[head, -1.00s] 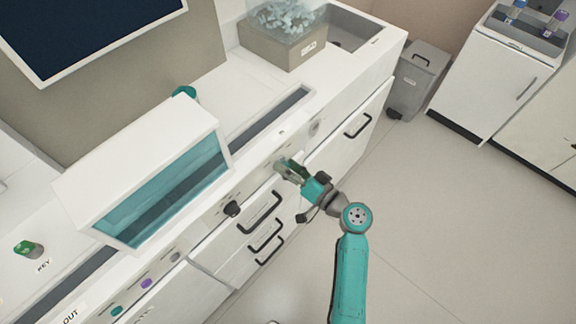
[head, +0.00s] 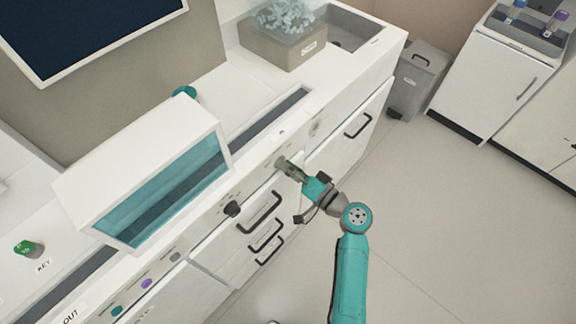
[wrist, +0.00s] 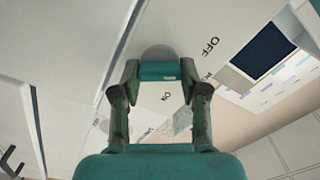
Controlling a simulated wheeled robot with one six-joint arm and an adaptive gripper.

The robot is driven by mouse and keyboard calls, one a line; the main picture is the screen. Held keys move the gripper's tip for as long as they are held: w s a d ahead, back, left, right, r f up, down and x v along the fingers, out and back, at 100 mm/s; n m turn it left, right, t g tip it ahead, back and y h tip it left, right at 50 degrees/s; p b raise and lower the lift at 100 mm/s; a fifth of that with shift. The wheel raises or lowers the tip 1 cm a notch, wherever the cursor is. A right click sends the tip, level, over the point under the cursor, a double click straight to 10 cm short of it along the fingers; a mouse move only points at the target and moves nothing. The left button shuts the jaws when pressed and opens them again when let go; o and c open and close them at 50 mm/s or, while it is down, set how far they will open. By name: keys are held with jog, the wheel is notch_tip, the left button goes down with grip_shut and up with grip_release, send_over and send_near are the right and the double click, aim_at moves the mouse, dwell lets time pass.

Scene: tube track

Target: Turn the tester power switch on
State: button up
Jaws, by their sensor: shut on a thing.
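The power switch shows in the wrist view as a teal bar-shaped handle (wrist: 158,71) in front of a round grey base (wrist: 157,52) on the white front panel. An OFF label (wrist: 211,46) is up and right of it, and an ON label (wrist: 166,97) is below it. My gripper (wrist: 159,73) has one fingertip at each end of the teal handle and is shut on it. In the head view my gripper (head: 282,163) is against the counter's front panel, and its fingers hide the switch there.
A black knob (head: 232,208) is on the same panel to the left. Drawers with black handles (head: 262,212) lie below. A white hood with a teal window (head: 165,195) stands on the counter. The floor (head: 440,230) to the right is clear.

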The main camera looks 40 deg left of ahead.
jog(key=shift+f+m, duration=0.2)
jog(key=shift+m, duration=7.5)
jog(key=o, duration=1.1)
jog(key=shift+o, duration=0.2)
jog(key=s+d, duration=0.1)
jog(key=d, duration=1.1)
